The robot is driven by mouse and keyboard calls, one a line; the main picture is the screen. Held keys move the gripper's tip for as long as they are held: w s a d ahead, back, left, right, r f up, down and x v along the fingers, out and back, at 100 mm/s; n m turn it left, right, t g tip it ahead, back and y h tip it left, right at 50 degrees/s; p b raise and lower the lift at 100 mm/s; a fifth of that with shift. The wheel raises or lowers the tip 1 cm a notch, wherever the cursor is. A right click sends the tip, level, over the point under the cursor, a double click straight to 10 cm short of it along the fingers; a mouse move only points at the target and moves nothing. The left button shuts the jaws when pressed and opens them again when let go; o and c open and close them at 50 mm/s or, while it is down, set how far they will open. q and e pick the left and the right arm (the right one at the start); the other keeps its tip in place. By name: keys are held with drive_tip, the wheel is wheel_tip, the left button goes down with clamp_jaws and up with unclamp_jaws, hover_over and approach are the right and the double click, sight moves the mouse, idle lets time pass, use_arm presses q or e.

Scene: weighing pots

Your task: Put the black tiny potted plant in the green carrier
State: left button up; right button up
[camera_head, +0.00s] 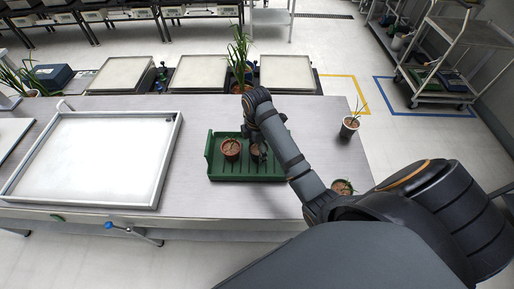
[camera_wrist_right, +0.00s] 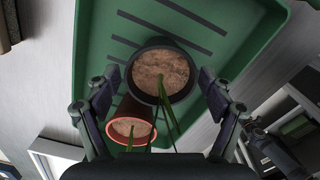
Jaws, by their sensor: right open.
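The green carrier (camera_head: 215,170) lies on the table in the head view, and its slotted floor (camera_wrist_right: 230,20) fills the upper part of the right wrist view. A tiny black potted plant (camera_wrist_right: 160,75) with brown soil and thin green leaves is over the carrier floor, between the fingers of my right gripper (camera_wrist_right: 162,97). The fingers are open, one on each side of the pot. In the head view my right gripper (camera_head: 260,154) reaches down over the carrier and partly hides this pot. My left gripper is not in view.
A terracotta pot (camera_head: 231,149) stands in the carrier, left of the black pot. A white-framed tray (camera_head: 90,160) lies left.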

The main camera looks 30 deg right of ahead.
drive_tip(key=shift+r, duration=0.1)
wheel_tip(320, 180, up, 12)
drive_tip(key=p, duration=1.2)
drive_tip(key=shift+r, duration=0.2)
drive_tip(key=shift+f, duration=0.1)
